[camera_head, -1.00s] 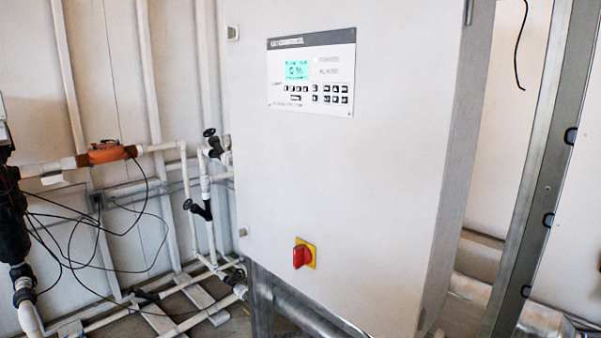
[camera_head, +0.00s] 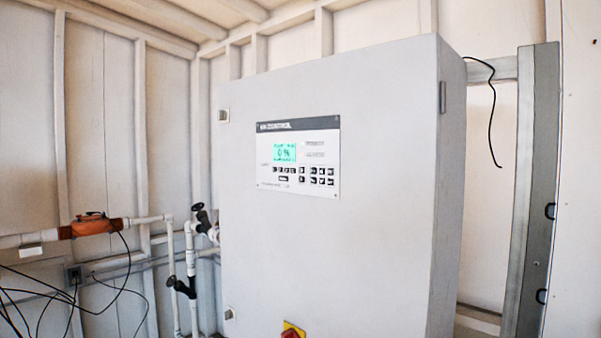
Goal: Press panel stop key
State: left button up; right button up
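The control panel (camera_head: 298,158) is set in the upper front of a large grey cabinet (camera_head: 360,240). It has a dark header strip and a lit green-blue screen (camera_head: 285,153). Rows of small black keys (camera_head: 303,174) lie below and to the right of the screen. The key labels are too small to read, so I cannot tell which one is the stop key. Neither of my grippers shows in this view.
A red rotary switch on a yellow plate (camera_head: 293,330) is cut by the bottom edge. White pipes with black valves (camera_head: 182,287), an orange fitting (camera_head: 92,225) and loose black cables stand left of the cabinet. A metal post (camera_head: 532,190) stands to its right.

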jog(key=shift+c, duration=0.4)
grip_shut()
